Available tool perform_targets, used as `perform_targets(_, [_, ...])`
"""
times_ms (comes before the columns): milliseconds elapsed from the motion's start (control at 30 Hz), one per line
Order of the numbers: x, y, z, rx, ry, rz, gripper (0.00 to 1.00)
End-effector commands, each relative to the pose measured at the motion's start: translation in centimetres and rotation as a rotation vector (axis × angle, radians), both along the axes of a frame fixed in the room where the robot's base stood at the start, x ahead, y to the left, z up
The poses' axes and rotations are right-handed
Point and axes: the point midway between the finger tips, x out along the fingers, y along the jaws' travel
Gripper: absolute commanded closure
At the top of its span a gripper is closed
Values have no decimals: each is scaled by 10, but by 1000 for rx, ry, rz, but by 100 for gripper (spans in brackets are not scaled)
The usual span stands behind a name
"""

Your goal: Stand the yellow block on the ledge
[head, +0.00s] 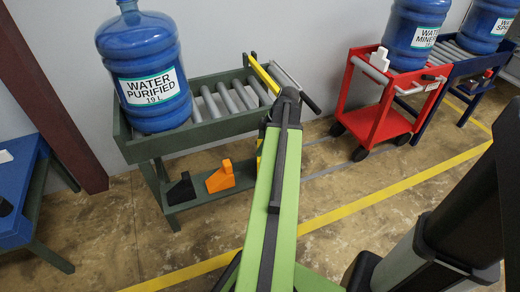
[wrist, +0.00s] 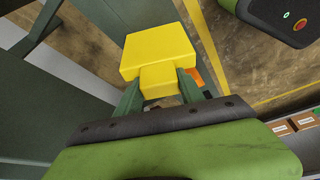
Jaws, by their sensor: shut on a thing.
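The yellow block (wrist: 158,52) is held in my gripper (wrist: 160,84). In the wrist view the two green fingers are shut on its narrower near part, and its wide part extends beyond the fingertips. In the head view only a yellow sliver (head: 259,148) shows left of my green arm, which hides the gripper and most of the block. I cannot tell whether the block touches the ledge.
A blue water jug (head: 142,68) stands on the rollers above the ledge, with a yellow bar (head: 262,73) at the right end. A blue table (head: 22,185) is at the left. Open floor lies in front.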

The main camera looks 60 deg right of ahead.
Motion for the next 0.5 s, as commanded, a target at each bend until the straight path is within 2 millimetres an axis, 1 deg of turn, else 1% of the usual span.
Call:
perform_targets(100, [0,0,1,0,0,0,100])
perform_targets(200, [0,0,-3,0,0,1,100])
perform_targets(233, [0,0,-3,0,0,1,54])
perform_targets(400, [0,0,-1,0,0,1,33])
perform_targets(500, [1,0,-1,0,0,1,33])
